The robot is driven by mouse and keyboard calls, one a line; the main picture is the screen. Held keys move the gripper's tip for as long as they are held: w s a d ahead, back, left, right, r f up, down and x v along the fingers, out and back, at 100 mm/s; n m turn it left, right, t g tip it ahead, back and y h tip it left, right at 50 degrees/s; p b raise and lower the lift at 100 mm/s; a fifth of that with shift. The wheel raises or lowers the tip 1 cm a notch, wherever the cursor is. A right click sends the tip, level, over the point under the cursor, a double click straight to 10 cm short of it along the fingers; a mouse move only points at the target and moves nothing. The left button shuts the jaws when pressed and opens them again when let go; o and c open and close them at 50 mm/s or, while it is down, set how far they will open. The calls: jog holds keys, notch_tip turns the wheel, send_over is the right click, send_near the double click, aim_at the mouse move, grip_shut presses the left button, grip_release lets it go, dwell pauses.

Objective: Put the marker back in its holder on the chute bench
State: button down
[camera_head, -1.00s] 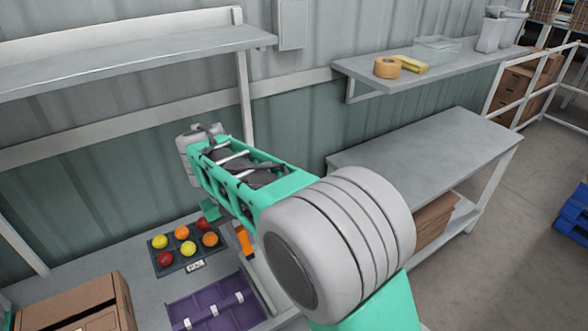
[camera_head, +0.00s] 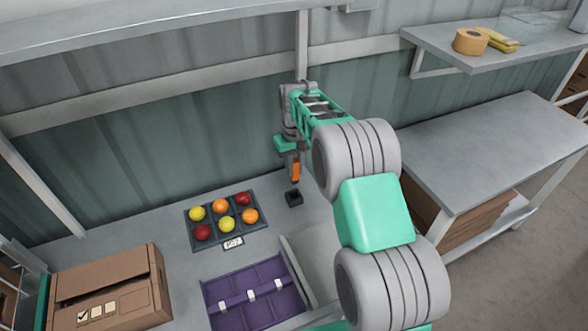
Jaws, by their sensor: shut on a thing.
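My gripper (camera_head: 292,158) is at the far side of the chute bench (camera_head: 175,240), near the wall. It is shut on the orange marker (camera_head: 295,172), which hangs about upright below it with a dark lower end. A small black square holder (camera_head: 293,197) stands on the bench just below the marker in the picture. The marker's lower end looks a little above the holder's opening, apart from it. The exact height between them is hard to tell. Part of my fingers is hidden by the gripper body.
A dark tray (camera_head: 259,240) with several red, yellow and orange tomatoes lies left of the holder. A purple divided crate (camera_head: 213,296) is in front. A cardboard box (camera_head: 157,290) stands at left. A wall shelf (camera_head: 420,36) holds tape, and a grey table (camera_head: 480,150) is at right.

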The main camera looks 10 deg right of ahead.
aim_at(294, 180)
jog(key=shift+a+f+b, duration=0.1)
jog(key=shift+f+b, duration=1.4)
jog(key=shift+f, duration=1.25)
jog(key=shift+f+b, duration=1.05)
jog(key=shift+f, duration=0.75)
jog(key=c, duration=1.2)
grip_release()
jog(key=c, duration=0.3)
jog(key=shift+c, duration=0.2)
jog(key=shift+r+p, duration=1.95)
jog(key=shift+r, duration=1.6)
